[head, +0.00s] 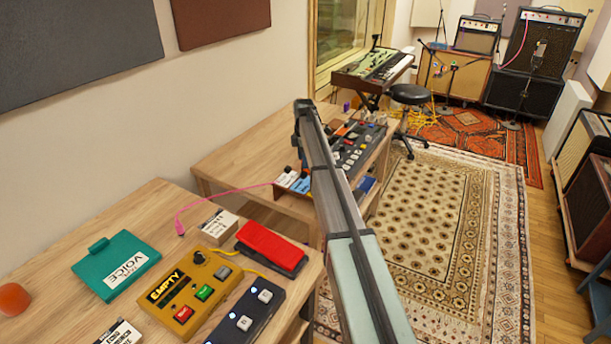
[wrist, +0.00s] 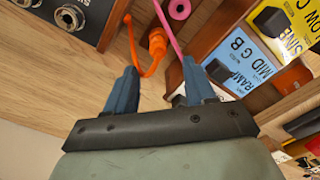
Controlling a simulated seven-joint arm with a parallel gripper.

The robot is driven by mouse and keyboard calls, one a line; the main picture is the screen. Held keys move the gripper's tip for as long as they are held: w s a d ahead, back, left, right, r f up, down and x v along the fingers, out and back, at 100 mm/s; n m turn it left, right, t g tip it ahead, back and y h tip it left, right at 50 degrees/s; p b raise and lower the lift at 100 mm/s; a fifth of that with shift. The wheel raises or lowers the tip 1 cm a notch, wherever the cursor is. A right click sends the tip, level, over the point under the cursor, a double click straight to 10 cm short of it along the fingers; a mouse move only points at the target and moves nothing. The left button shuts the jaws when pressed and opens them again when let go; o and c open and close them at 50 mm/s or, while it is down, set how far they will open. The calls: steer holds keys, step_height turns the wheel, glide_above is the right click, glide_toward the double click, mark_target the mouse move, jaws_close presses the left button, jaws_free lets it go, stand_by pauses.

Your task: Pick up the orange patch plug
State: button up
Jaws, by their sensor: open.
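The orange patch plug (wrist: 157,42) shows in the wrist view, with a thin orange cable curving to its left and down. It lies just beyond and between the fingertips of my gripper (wrist: 160,67). My gripper is open, with one blue finger on each side of the view and nothing held between them. I cannot tell whether a finger touches the cable. In the head view I cannot make out the plug, and my arm hides part of the far table.
A pink plug (wrist: 179,9) and its pink cable (wrist: 166,22) are close to the orange plug. A blue module (wrist: 238,62) and a yellow module (wrist: 285,28) sit right, and a dark jack panel (wrist: 75,15) left. The head view shows a yellow pedal (head: 190,290) on the near table.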

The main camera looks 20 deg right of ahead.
steer(key=shift+d+f, duration=0.2)
steer(key=shift+f, duration=1.2)
steer(key=shift+d+f, duration=0.15)
steer(key=shift+f, duration=1.25)
jaws_close()
